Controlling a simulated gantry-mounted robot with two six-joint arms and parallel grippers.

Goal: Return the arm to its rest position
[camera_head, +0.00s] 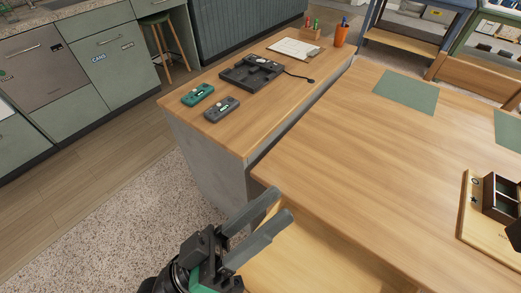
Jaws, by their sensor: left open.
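My left gripper (277,207) is at the bottom middle of the head view. Its two grey fingers point up and to the right, apart from each other, with nothing between them. It is just off the front left corner of the large wooden table (350,150), and part of the table's lower wooden surface shows behind it. My right gripper is not clearly seen.
A counter (180,110) beyond holds a green device (198,95), a grey device (222,109), a black tray-like unit (252,72), a clipboard (294,47) and an orange pen cup (341,36). A wooden board with a dark box (500,197) sits at right. The table's middle is clear.

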